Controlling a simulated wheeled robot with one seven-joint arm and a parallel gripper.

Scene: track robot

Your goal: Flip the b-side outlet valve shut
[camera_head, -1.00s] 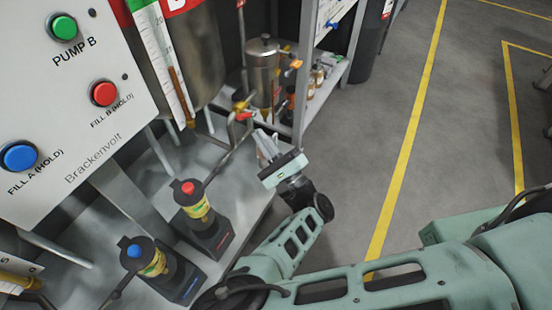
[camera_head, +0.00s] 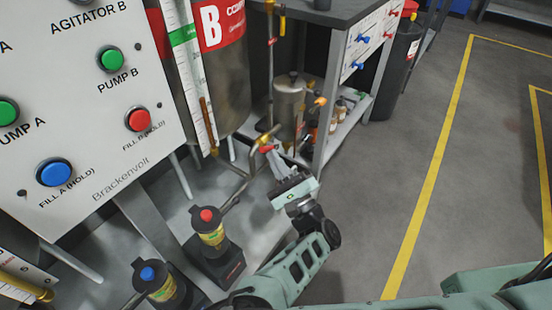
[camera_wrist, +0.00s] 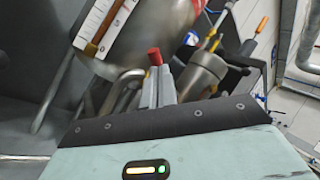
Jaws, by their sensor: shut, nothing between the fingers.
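Tank B (camera_head: 222,75) stands at the left with a pipe (camera_head: 257,150) running below it. A small red valve handle (camera_head: 266,149) sits on this pipework, and a red handle end also shows in the wrist view (camera_wrist: 155,56). I take it to be the b-side outlet valve. My gripper (camera_head: 274,164) is shut and empty. Its fingertips point at the red handle from the near side, very close to it. In the wrist view the fingers (camera_wrist: 158,80) overlap the lower part of the handle, and I cannot tell whether they touch. The valve body is partly hidden.
A control panel (camera_head: 85,120) with coloured buttons stands at the left. Pump B (camera_head: 210,240), with a red cap, is below it. A steel canister (camera_head: 290,100) and a shelf unit (camera_head: 326,145) stand behind my gripper. Open floor (camera_head: 415,130) lies to the right.

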